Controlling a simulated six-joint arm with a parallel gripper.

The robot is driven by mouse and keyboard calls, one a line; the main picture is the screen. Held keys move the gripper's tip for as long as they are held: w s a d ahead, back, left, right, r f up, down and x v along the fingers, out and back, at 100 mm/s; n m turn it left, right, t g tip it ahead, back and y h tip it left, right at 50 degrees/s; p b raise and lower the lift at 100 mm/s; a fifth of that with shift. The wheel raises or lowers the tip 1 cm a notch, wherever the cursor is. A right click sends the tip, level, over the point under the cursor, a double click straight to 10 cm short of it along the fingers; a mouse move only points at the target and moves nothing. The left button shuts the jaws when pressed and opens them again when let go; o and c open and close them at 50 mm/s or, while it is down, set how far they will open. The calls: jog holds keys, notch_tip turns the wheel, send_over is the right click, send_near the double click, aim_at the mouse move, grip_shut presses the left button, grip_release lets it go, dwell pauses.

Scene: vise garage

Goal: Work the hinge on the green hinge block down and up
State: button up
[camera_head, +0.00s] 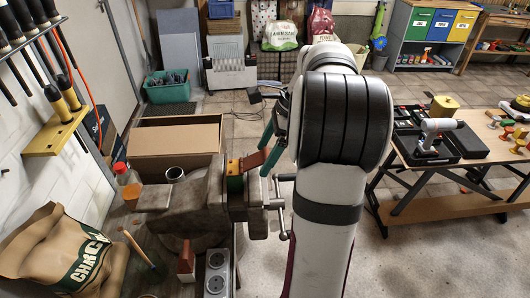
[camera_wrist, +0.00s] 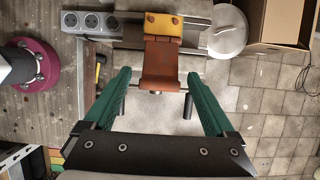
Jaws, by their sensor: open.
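A red-brown hinge flap (camera_wrist: 159,66) extends from the yellow piece toward my gripper; in the head view the flap (camera_head: 252,161) sticks out to the right, tilted slightly up. My gripper (camera_wrist: 158,76) is open, its green fingers on either side of the flap's free end with gaps visible. In the head view my arm partly hides the gripper. The block's green body is not clearly visible in the wrist view.
The vise handle (camera_head: 283,208) hangs close below my gripper. A cardboard box (camera_head: 172,137) stands behind the vise. A power strip (camera_head: 217,272) and a brown paper sack (camera_head: 65,255) are near the front. A tool table (camera_head: 455,170) stands to the right, past clear floor.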

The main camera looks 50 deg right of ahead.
jog(key=shift+f, duration=0.2)
grip_shut()
dwell(0.4)
